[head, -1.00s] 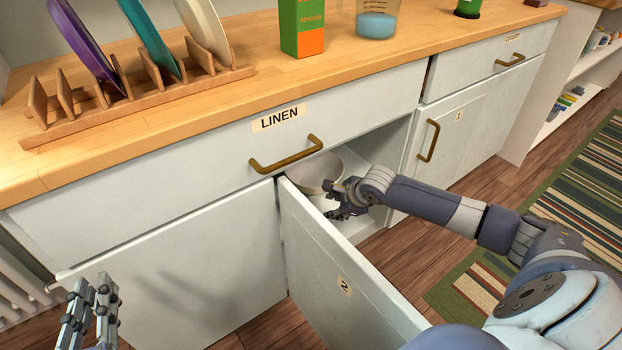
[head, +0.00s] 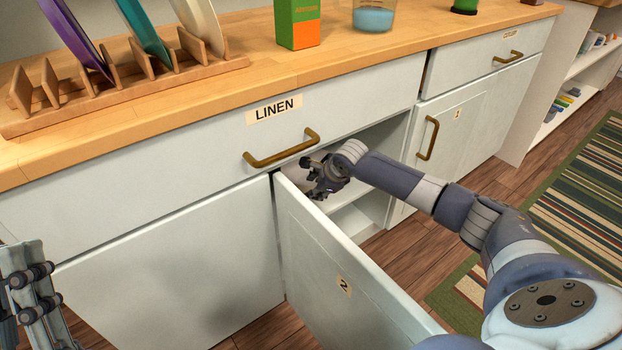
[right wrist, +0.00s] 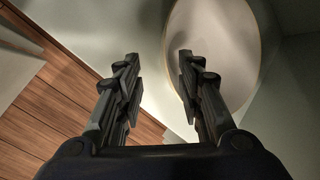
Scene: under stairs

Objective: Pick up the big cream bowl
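The big cream bowl (head: 296,174) sits inside the open lower cupboard under the LINEN drawer, mostly hidden behind my right gripper and the door. In the right wrist view the bowl (right wrist: 222,40) shows as a pale round form with a tan rim. My right gripper (head: 316,189) is in the cupboard opening at the bowl. In the right wrist view its fingers (right wrist: 159,60) are apart with nothing gripped; the bowl's rim runs between them, and the right finger overlaps the bowl's inside. Contact cannot be told. My left gripper (head: 28,295) is at the left edge, partly cut off.
The open cupboard door (head: 335,265), marked 2, stands out below my right arm. The LINEN drawer handle (head: 282,150) is just above the opening. The wooden counter (head: 200,95) holds a plate rack (head: 120,90) and a green and orange carton (head: 298,22).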

